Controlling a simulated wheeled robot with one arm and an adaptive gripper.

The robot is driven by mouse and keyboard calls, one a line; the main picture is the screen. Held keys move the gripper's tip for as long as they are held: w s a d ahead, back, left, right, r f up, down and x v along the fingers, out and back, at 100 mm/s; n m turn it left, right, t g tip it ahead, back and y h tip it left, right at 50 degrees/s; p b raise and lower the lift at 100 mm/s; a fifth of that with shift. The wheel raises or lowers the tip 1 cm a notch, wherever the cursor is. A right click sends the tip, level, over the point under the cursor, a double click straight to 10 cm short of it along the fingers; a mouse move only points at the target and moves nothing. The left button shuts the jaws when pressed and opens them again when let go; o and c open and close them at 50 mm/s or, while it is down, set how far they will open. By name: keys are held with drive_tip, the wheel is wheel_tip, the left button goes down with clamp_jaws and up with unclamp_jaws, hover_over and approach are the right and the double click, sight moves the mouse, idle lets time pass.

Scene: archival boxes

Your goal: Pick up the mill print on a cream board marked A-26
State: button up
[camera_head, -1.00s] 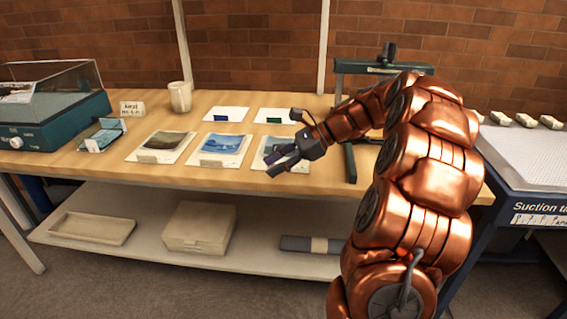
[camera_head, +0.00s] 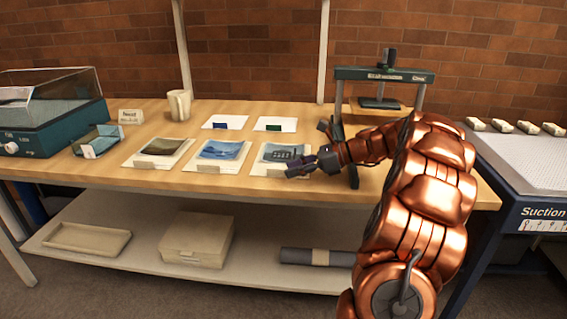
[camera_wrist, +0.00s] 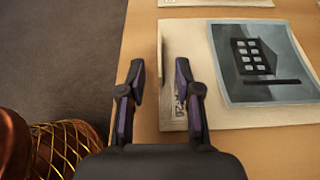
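The mill print (camera_head: 280,152), a blue-grey picture of a dark building with pale windows, lies on a cream board (camera_head: 259,166) at the right of a row of three prints. In the wrist view the print (camera_wrist: 228,62) is at the right, and its cream board (camera_wrist: 225,112) has a raised-looking pale strip (camera_wrist: 173,65) along the near edge. Part of a printed mark shows there, but the right finger hides much of it. My gripper (camera_wrist: 160,72) is open and empty above this edge, with the strip between its fingers. I cannot tell whether it touches.
The blue landscape print (camera_head: 221,150) and brown landscape print (camera_head: 163,147) lie to the left. Two white cards (camera_head: 275,124) lie behind. A green press stand (camera_head: 343,170) is close to my arm on the right. A mug (camera_head: 179,104) stands at the back left.

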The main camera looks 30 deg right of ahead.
drive_tip(key=shift+x, duration=1.1)
clamp_jaws()
